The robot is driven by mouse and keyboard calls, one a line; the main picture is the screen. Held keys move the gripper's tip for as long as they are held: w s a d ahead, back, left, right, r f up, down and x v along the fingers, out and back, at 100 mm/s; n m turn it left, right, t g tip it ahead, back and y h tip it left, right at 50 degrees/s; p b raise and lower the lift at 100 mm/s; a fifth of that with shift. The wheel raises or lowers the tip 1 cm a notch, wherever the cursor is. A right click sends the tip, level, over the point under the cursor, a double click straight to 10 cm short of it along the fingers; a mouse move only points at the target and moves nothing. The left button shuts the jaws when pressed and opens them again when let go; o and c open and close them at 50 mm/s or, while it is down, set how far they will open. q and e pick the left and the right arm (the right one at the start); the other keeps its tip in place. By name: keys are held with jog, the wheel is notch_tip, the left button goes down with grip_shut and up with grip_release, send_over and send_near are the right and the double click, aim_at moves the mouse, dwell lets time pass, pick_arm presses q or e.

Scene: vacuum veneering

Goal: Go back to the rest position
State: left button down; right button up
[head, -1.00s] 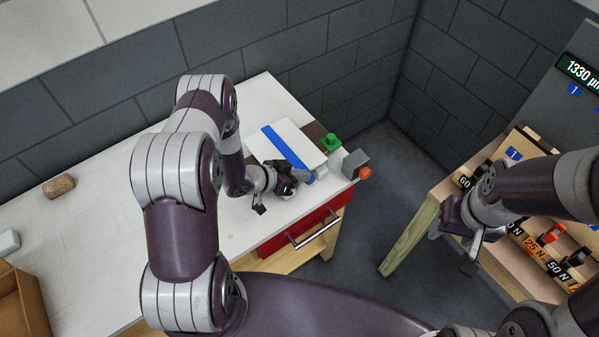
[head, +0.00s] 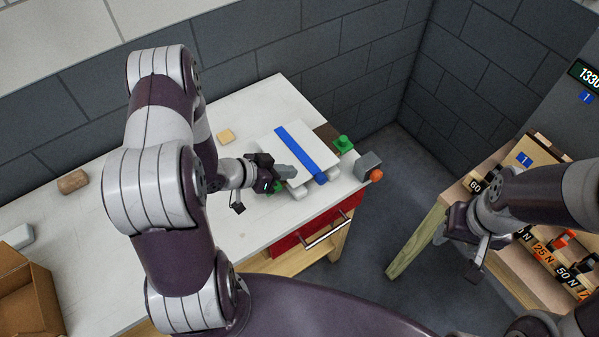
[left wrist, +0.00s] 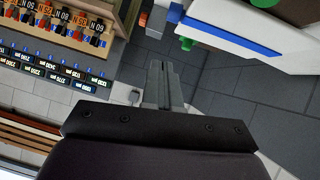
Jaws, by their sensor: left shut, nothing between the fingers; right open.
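My left gripper (head: 286,173) is shut and empty. It hangs just left of a white board with a blue stripe (head: 301,155) on the white workbench (head: 262,228). Its closed fingers (left wrist: 164,84) show in the left wrist view, with the blue-striped board's edge (left wrist: 228,40) at upper right. My right gripper (head: 478,250) is open and empty. It is at the right of the head view, in front of the wooden rack table; its fingers are partly hidden by its own wrist.
A grey box with an orange knob (head: 368,165) and a green knob (head: 343,143) are at the bench's right end. A cork (head: 73,182), a yellow block (head: 226,136) and a cardboard box (head: 30,298) are at left. The rack (head: 545,253) holds several labelled clamps. Floor between the tables is clear.

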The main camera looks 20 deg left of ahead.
pick_arm(q)
jog(key=s+a+f+n+g+y+b, duration=0.3)
jog(key=s+a+n+g+y, duration=0.25)
jog(key=s+a+y, duration=0.35)
jog(key=s+d+r+g+h+b, duration=0.1)
jog(key=s+d+r+b, duration=0.2)
jog(key=d+r, duration=0.5)
jog(key=shift+s+d+r+n+b, duration=0.15)
jog(key=shift+d+r+n+b, duration=0.15)
jog(key=shift+d+b, duration=0.6)
